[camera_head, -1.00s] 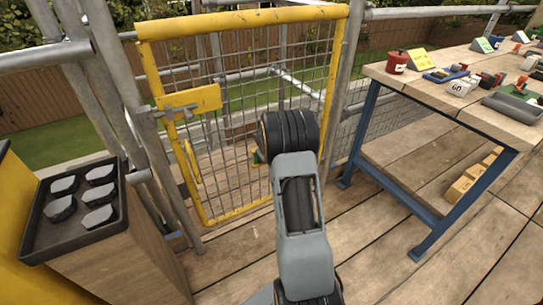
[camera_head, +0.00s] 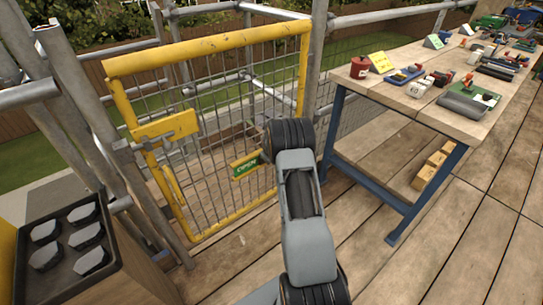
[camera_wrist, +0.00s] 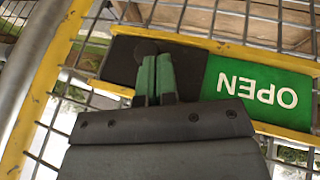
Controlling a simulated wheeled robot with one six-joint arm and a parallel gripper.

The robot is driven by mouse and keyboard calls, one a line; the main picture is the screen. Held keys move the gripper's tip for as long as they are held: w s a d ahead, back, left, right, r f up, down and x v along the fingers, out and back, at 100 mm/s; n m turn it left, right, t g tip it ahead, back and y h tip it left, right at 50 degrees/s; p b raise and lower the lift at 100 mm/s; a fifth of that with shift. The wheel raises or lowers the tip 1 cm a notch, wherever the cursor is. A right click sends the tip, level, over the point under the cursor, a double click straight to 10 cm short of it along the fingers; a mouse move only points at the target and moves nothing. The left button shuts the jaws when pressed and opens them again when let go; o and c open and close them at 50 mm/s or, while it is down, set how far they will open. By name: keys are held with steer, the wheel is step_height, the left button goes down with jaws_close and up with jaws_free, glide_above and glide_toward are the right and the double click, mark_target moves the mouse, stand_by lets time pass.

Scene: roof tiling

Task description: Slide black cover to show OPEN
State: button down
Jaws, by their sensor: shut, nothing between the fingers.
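The sign on the gate's mesh shows a green face with white OPEN lettering (camera_wrist: 258,90), upside down in the wrist view. It also shows left of my arm in the head view (camera_head: 246,166). The black cover (camera_wrist: 122,62) lies beside the green face, over the sign's other end, and has a round dark knob (camera_wrist: 146,48). In the head view my arm hides the cover. My gripper (camera_wrist: 155,60) is shut, its green fingertips together at the knob's edge. I cannot tell whether they touch it.
The yellow gate (camera_head: 205,48) has a latch plate (camera_head: 165,125) at its left. A workbench (camera_head: 400,100) with tools and small objects stands right. A black tray (camera_head: 125,255) with grey pieces is at front left. Scaffold poles surround the gate.

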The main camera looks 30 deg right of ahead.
steer(key=a+p+v, duration=0.1)
steer(key=a+v, duration=0.1)
steer(key=v, duration=1)
steer(key=shift+a, duration=0.5)
steer(key=s+a+r+m+g+y+p, duration=0.1)
steer(key=s+a+r+g+p, duration=0.15)
steer(key=s, duration=0.25)
steer(key=s+a+r+m+g+p, duration=0.1)
steer(key=s+a+r+m, duration=0.15)
steer(key=s, duration=0.25)
steer(key=s+a+r+p, duration=0.5)
steer(key=r+p, duration=0.1)
steer(key=r, duration=0.4)
steer(key=s+a+r+n+t+y+p, duration=0.1)
steer(key=s+a+r+p, duration=0.4)
steer(key=r, duration=0.5)
steer(key=s+a+r+t+y+p, duration=0.1)
steer(key=s+a+r+p, duration=0.4)
steer(key=r, duration=0.5)
steer(key=shift+s+a+r+p, duration=0.3)
steer(key=shift+s+a+p, duration=0.1)
steer(key=shift+s+p, duration=0.55)
